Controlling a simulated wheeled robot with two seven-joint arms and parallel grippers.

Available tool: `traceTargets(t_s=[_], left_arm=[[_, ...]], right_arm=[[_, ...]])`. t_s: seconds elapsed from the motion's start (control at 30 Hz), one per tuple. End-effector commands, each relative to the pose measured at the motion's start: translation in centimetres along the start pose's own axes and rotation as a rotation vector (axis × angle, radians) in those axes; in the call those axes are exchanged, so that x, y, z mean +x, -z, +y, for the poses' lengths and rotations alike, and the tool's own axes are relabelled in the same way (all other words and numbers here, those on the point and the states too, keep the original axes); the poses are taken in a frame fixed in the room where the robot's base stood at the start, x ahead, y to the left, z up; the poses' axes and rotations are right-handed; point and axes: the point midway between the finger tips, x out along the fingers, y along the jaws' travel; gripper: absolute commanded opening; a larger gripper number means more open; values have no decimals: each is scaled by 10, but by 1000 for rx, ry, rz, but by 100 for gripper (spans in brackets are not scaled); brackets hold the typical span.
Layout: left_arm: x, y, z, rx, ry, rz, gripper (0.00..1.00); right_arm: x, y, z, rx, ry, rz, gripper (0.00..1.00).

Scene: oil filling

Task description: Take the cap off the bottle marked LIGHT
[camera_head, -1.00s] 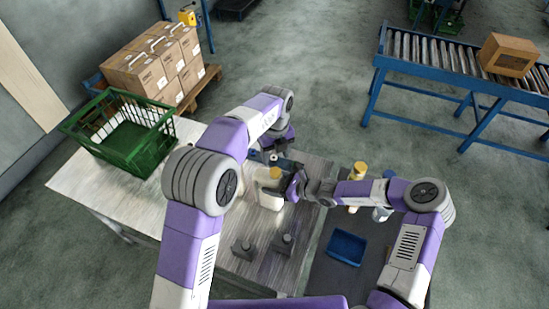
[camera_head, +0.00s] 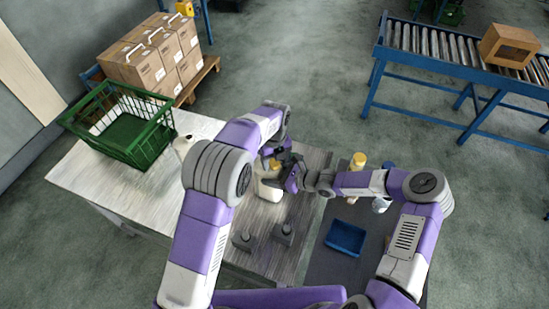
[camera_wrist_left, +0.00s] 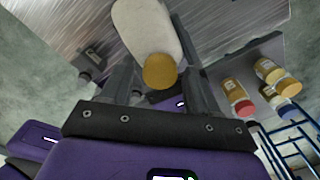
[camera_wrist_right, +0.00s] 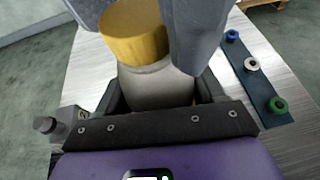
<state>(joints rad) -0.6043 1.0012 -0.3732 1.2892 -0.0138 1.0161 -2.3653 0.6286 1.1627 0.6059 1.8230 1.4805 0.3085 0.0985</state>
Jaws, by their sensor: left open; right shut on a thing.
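A white bottle (camera_head: 270,191) with a yellow cap (camera_head: 274,165) stands near the table's right edge. No label is readable. My right gripper (camera_head: 290,178) is shut on the bottle's body; in the right wrist view the bottle (camera_wrist_right: 158,88) is between its fingers. My left gripper (camera_head: 282,158) is open at the cap. In the right wrist view its grey fingers stand on both sides of the cap (camera_wrist_right: 133,33). In the left wrist view the cap (camera_wrist_left: 160,71) and bottle (camera_wrist_left: 146,28) lie between those fingers; whether they touch the cap is unclear.
Two dark stands (camera_head: 243,240) (camera_head: 284,233) are on the table's front part. A strip with coloured knobs (camera_wrist_right: 258,82) lies beside the bottle. A green basket (camera_head: 135,130) is at the far left. A blue tray (camera_head: 345,238) and yellow-capped bottles (camera_head: 358,161) are at right.

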Motion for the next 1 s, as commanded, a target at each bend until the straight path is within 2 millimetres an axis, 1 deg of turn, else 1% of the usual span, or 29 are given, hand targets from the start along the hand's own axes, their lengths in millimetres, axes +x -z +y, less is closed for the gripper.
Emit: traceTargets(t_s=[0.03,0.07,0.3,0.4,0.53,0.63,0.77,1.0], left_arm=[[0,0,0,0,0,0,57],[0,0,0,0,0,0,53],[0,0,0,0,0,0,16],[0,0,0,0,0,0,2],[0,0,0,-31,0,0,2],[-1,0,0,-136,0,-1,1],[-1,-1,0,-364,0,-1,1],[-1,-1,0,-819,1,-2,1]], right_arm=[[0,0,0,0,0,-1,0],[0,0,0,0,0,-1,0],[0,0,0,0,0,-1,0],[0,0,0,0,0,-1,0],[0,0,0,0,0,0,0],[0,0,0,0,0,0,0],[0,0,0,0,0,0,0],[0,0,0,0,0,0,0]])
